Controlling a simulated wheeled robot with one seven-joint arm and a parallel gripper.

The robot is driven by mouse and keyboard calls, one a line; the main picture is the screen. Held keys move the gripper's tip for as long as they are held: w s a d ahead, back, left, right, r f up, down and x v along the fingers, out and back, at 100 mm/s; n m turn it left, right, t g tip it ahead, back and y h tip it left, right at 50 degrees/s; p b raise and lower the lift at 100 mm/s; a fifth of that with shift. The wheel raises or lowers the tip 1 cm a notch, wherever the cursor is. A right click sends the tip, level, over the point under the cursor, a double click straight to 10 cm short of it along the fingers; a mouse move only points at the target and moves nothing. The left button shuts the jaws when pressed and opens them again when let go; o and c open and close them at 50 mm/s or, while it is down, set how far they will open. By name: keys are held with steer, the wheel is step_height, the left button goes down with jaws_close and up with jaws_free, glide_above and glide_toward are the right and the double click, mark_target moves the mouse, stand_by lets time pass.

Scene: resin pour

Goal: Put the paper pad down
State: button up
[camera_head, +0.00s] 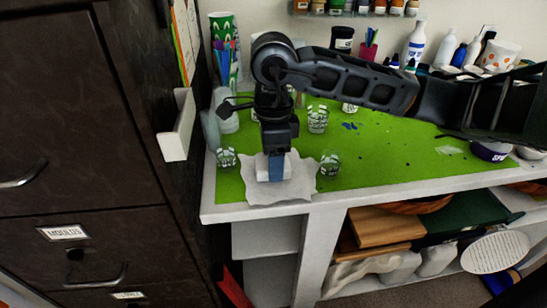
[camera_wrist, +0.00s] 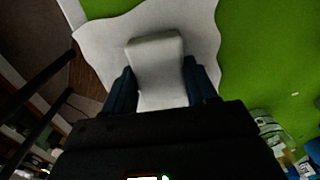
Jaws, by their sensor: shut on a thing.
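The paper pad (camera_wrist: 157,58) is a small white block between the two dark blue fingers of my gripper (camera_wrist: 158,88) in the wrist view. In the head view my gripper (camera_head: 276,167) points down near the front left of the bench, shut on the pad (camera_head: 262,172), which is partly hidden behind a finger. Below the pad lies a pale wavy-edged sheet (camera_head: 262,195) on the green mat; the sheet also shows in the wrist view (camera_wrist: 100,37). I cannot tell whether the pad touches the sheet.
Clear cups stand on the green mat (camera_head: 390,150) left (camera_head: 226,158) and right (camera_head: 330,163) of the sheet, with another cup (camera_head: 317,121) behind. A dark cabinet (camera_head: 70,130) borders the left. The bench's white front edge (camera_head: 240,213) is close. Mat at centre right is mostly free.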

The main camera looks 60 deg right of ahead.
steer(key=shift+f, duration=0.2)
steer(key=o, duration=1.1)
steer(key=shift+r, duration=0.1)
step_height(320, 180, up, 12)
steer(key=shift+r, duration=0.15)
